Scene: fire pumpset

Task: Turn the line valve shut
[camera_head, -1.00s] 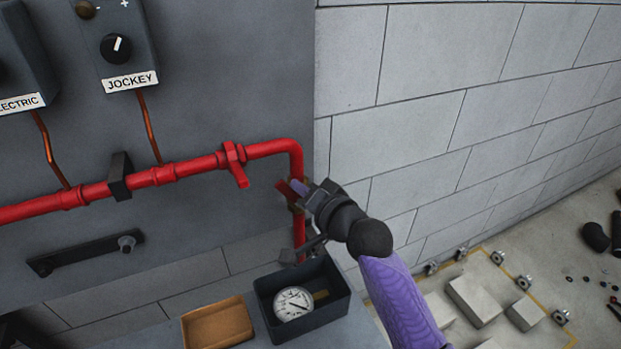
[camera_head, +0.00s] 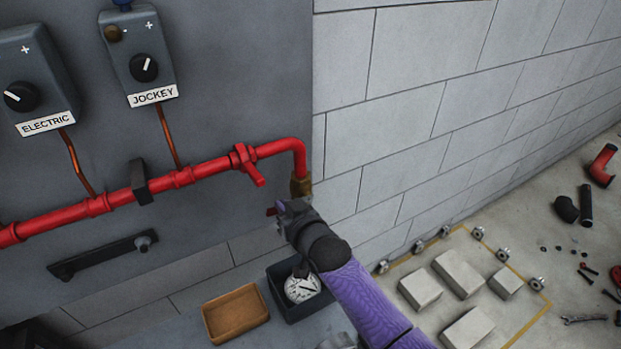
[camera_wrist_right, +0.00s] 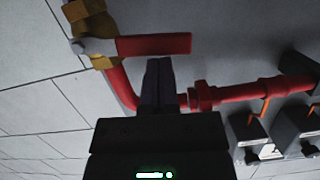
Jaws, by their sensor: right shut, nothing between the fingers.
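The line valve has a brass body (camera_head: 301,187) below the bend of the red pipe, partly behind my right gripper in the head view. Its brass parts (camera_wrist_right: 88,18) and red lever (camera_wrist_right: 155,45) show clearly in the wrist view. Only a small red bit, likely the lever (camera_head: 271,211), shows beside the gripper in the head view. My right gripper (camera_head: 283,208) is shut and empty. Its dark fingertips (camera_wrist_right: 159,64) are close to the lever's edge in the wrist view; I cannot tell whether they touch. My left gripper is not in view.
The red pipe (camera_head: 215,168) runs along the grey panel, with a red fitting (camera_head: 248,164) near the bend. Below are a tan tray (camera_head: 236,313) and a dark bin holding a gauge (camera_head: 301,288). The block wall (camera_head: 420,90) stands close on the right.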

